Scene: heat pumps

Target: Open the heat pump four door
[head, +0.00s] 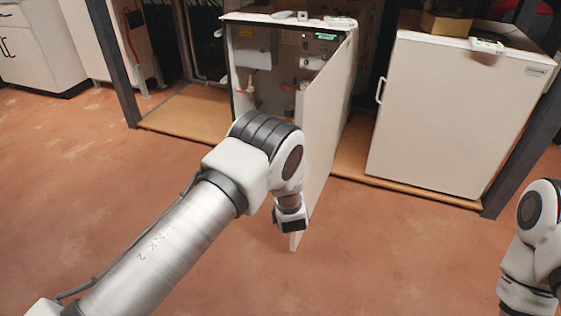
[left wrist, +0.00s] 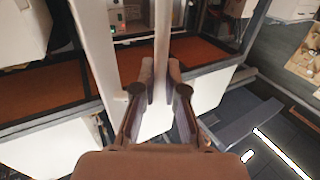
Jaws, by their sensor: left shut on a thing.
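A white heat pump cabinet (head: 265,55) stands with its door (head: 322,130) swung wide open toward me, showing its inside. No number on it is readable. My left gripper (head: 291,222) is at the free edge of this door, low down; my arm hides part of the cabinet front. In the left wrist view the two fingers (left wrist: 161,72) are shut on the door, whose edge (left wrist: 161,35) runs up between them. My right arm shows at the right edge of the head view, but its gripper is out of sight.
A second white cabinet (head: 450,110) with a closed door and a handle (head: 380,90) stands to the right. Dark frame posts (head: 112,65) flank the wooden base (head: 185,113). White drawers (head: 35,45) stand far left. The reddish floor (head: 100,180) in front is clear.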

